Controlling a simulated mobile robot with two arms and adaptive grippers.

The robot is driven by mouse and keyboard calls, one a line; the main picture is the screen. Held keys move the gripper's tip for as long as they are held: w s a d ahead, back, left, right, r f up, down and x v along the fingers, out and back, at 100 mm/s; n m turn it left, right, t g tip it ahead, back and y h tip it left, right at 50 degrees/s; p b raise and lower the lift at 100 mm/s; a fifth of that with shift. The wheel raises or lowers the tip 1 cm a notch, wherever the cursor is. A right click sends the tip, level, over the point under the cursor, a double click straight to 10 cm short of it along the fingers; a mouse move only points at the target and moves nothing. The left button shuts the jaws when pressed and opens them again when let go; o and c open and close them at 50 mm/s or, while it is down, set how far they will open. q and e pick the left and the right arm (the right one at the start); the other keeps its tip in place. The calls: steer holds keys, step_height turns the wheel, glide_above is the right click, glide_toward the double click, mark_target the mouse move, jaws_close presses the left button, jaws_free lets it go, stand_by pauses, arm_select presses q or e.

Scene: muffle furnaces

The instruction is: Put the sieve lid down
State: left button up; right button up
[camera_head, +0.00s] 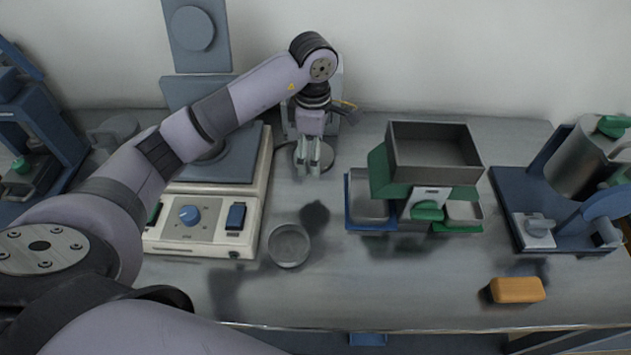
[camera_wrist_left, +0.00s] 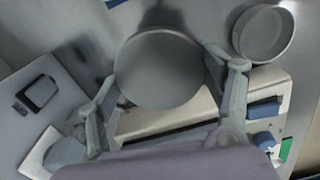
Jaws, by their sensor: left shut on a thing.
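My left gripper (camera_head: 313,160) reaches over the back of the table, right of the white-and-blue machine. In the left wrist view its two fingers (camera_wrist_left: 162,68) are spread on either side of the round grey sieve lid (camera_wrist_left: 160,75) and grip it by its edge. In the head view the lid (camera_head: 300,155) is partly hidden behind the fingers. An open round grey sieve pan (camera_head: 289,246) stands on the table in front of the gripper; it also shows at upper right in the left wrist view (camera_wrist_left: 263,33). My right gripper is not in view.
The white-and-blue machine (camera_head: 190,232) stands at left. A green device with a grey hopper (camera_head: 435,180) stands right of the gripper, a blue-based device (camera_head: 535,230) farther right. An orange block (camera_head: 517,290) lies at front right. The front middle of the table is clear.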

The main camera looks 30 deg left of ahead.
arm_select(q)
glide_above(314, 191)
step_height(314, 191, down, 5)
steer(key=shift+d+f+p, duration=0.1)
steer(key=shift+f+p, duration=0.1)
steer(key=shift+p, duration=0.1)
steer(key=shift+f, duration=0.55)
step_height(314, 191, down, 4)
steer(key=shift+f+p, duration=0.1)
steer(key=shift+p, duration=0.25)
steer(key=shift+w, duration=0.1)
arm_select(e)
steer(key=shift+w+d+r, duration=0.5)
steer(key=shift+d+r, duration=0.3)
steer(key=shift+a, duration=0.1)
arm_select(q)
steer(key=shift+f, duration=0.15)
steer(key=o, duration=1.2)
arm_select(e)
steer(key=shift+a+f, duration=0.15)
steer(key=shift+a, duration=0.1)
